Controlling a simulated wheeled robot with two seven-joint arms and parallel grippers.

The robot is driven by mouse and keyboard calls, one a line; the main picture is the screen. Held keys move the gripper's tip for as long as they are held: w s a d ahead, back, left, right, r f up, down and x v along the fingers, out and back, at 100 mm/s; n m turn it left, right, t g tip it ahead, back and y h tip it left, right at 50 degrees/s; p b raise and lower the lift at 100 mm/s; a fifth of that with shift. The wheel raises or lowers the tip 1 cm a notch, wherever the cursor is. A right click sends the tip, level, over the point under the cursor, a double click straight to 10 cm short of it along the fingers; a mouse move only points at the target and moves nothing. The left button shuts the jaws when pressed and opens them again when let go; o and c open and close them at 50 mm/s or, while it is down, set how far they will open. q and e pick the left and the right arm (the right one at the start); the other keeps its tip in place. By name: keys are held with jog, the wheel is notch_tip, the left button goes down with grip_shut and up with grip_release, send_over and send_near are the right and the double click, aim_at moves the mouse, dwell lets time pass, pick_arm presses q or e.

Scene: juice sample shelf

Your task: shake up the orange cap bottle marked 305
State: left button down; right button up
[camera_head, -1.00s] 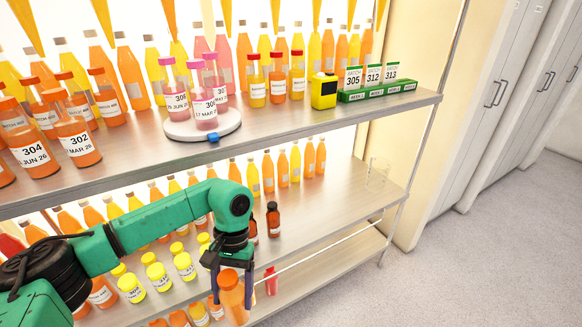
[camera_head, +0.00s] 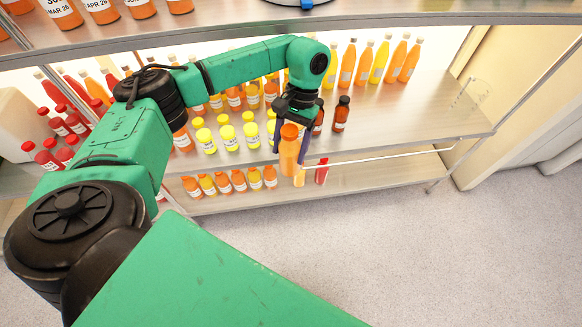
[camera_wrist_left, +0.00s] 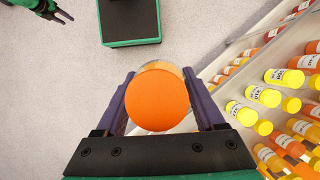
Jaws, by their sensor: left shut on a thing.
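My left gripper (camera_head: 290,152) is shut on an orange bottle (camera_head: 289,158) with an orange cap (camera_wrist_left: 157,100). The bottle is roughly upright in the head view, held in front of the middle shelf's front edge. In the left wrist view the cap faces the camera between the two purple fingers and hides most of the bottle. No number can be read on it, so I cannot tell whether it is the one marked 305. My right gripper (camera_wrist_left: 60,14) shows small at the top left of the wrist view; its jaw state is unclear.
The middle shelf (camera_head: 405,125) holds yellow-capped bottles (camera_head: 229,138), dark brown bottles (camera_head: 341,113) and tall juice bottles (camera_head: 380,62). Small orange-capped bottles (camera_head: 223,182) stand on the lower shelf. Red-capped bottles (camera_head: 60,125) stand at left. The floor (camera_head: 430,250) in front is clear.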

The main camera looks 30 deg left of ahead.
aim_at(293, 164)
pick_arm(q)
jog(key=shift+w+a, duration=0.5)
jog(key=shift+w, duration=0.25)
jog(key=s+d, duration=0.1)
jog(key=s, duration=0.1)
jog(key=s+d, duration=0.1)
jog(key=shift+s+d+f, duration=0.15)
jog(key=shift+s+d, duration=0.25)
jog(key=shift+d, duration=0.15)
jog(key=w+a, duration=0.3)
jog(key=shift+w+r, duration=0.25)
jog(key=shift+w, duration=0.15)
jog(key=shift+s+f, duration=0.1)
jog(key=s+d, duration=0.2)
jog(key=s, duration=0.1)
jog(key=s+d, duration=0.1)
jog(key=shift+s+d+f, duration=0.2)
jog(key=shift+s+d, duration=0.05)
jog(key=shift+s+d+r, duration=0.2)
jog(key=shift+s, duration=0.05)
jog(key=shift+w+a, duration=0.1)
jog(key=shift+w, duration=0.05)
